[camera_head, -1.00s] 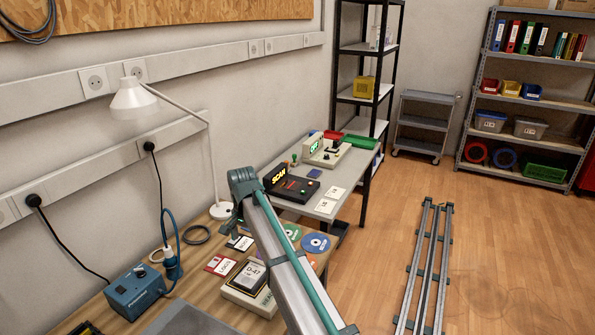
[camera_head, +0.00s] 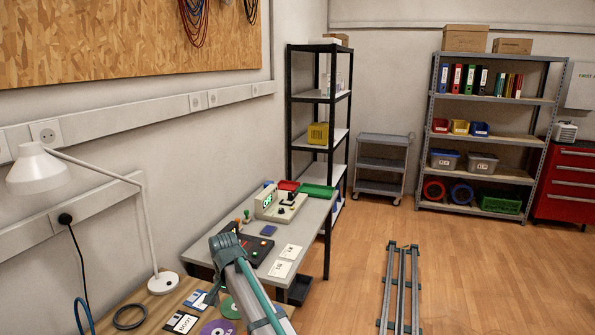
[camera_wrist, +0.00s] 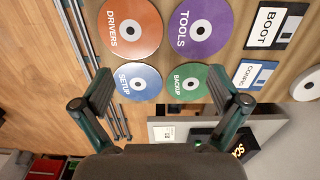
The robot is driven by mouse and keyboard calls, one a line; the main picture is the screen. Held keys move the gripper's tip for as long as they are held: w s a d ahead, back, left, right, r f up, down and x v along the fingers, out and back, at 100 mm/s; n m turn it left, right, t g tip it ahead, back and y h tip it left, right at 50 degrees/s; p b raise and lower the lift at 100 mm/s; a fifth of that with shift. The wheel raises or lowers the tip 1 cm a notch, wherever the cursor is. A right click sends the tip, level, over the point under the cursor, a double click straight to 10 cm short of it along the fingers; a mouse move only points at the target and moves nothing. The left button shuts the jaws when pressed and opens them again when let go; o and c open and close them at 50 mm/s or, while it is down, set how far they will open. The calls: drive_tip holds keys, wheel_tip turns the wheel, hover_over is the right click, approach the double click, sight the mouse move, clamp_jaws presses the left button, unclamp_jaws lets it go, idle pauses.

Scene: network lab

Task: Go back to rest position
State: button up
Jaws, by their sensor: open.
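My gripper (camera_wrist: 160,103) is open and empty in the wrist view. Its two fingers stand wide apart above the wooden desk. Between and beyond the fingers lie discs: the orange DRIVERS disc (camera_wrist: 131,45), the purple TOOLS disc (camera_wrist: 212,28), the blue SETUP disc (camera_wrist: 136,92) and the green BACKUP disc (camera_wrist: 187,91). In the head view my arm reaches up from the bottom edge over the desk. The fingers are mostly hidden there behind the arm.
A lamp (camera_head: 38,172) stands on the desk at the left. A grey table (camera_head: 200,250) with a control panel lies beyond my arm. A black shelf (camera_head: 290,130) stands behind it. Floor rails (camera_head: 402,285) run at the right. The open floor (camera_head: 490,270) has free room.

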drive_tip(key=d+f, duration=0.4)
drive_tip(key=d, duration=0.1)
drive_tip(key=s+d+f, duration=0.1)
drive_tip(key=d+f, duration=0.1)
drive_tip(key=d, duration=0.1)
drive_tip(key=shift+s+d, duration=0.1)
drive_tip(key=shift+d, duration=0.05)
drive_tip(key=s+d+f+n, duration=0.1)
drive_tip(key=s+d+f, duration=0.5)
drive_tip(key=d, duration=0.3)
drive_tip(key=s+d+f+n, duration=0.1)
drive_tip(key=s+d+f, duration=0.45)
drive_tip(key=d, duration=0.45)
drive_tip(key=s+d+f+n, duration=0.1)
drive_tip(key=s+d+f, duration=0.4)
drive_tip(key=s+d, duration=0.3)
drive_tip(key=s+f+g, duration=0.2)
drive_tip(key=s+f, duration=0.4)
drive_tip(key=s, duration=0.3)
drive_tip(key=s+d+f+g, duration=0.1)
drive_tip(key=s+f+g, duration=0.1)
drive_tip(key=s+f, duration=0.4)
drive_tip(key=s+f+g, duration=0.2)
drive_tip(key=s+f, duration=0.4)
drive_tip(key=s, duration=0.6)
drive_tip(key=shift+s+d+f+g, duration=0.2)
drive_tip(key=shift+s+f+g, duration=0.15)
drive_tip(key=shift+f+g, duration=0.05)
